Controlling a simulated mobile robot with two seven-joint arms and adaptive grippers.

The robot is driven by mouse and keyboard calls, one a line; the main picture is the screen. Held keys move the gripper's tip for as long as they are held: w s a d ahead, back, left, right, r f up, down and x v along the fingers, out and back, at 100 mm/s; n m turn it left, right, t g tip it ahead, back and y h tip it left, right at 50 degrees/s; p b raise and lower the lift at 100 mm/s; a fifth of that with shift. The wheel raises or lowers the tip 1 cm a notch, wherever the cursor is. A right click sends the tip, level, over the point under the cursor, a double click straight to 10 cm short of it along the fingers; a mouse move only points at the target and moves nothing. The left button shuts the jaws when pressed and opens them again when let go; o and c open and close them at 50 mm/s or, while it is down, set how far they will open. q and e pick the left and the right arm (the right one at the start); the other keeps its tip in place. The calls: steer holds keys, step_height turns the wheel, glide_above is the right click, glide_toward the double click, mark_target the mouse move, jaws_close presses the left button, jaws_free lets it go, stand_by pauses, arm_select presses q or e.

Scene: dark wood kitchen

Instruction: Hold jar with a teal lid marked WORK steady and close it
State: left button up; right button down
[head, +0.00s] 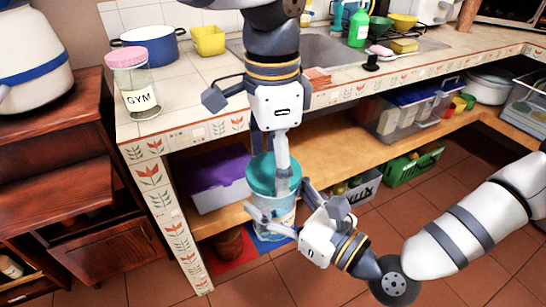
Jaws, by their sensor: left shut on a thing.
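A jar with a teal lid (262,184) is in front of the lower shelf, below the counter edge. Its clear bluish body shows under the lid; a pale label is mostly hidden, so I cannot read its word. My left gripper (276,167) comes from above, with its fingers pointing down, shut on the teal lid. My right gripper (283,207) reaches in from the lower right beside the jar's body. One pale finger crosses in front of the jar and dark fingers are at its right side. I cannot tell whether they grip it.
A purple-lidded box (220,185) and a green basket (412,165) are below the counter. Floor at the front is clear.

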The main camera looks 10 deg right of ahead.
arm_select(q)
steer(key=m, duration=0.8)
steer(key=shift+w, duration=0.1)
steer(key=m, duration=0.4)
steer(key=shift+m, duration=0.3)
steer(key=m, duration=0.3)
steer(key=shift+m, duration=0.3)
steer(key=m, duration=0.3)
steer(key=shift+m, duration=0.4)
steer(key=m, duration=0.4)
steer(key=shift+d, duration=0.1)
steer(key=m, duration=0.5)
steer(key=o, duration=0.9)
steer(key=shift+c, duration=0.2)
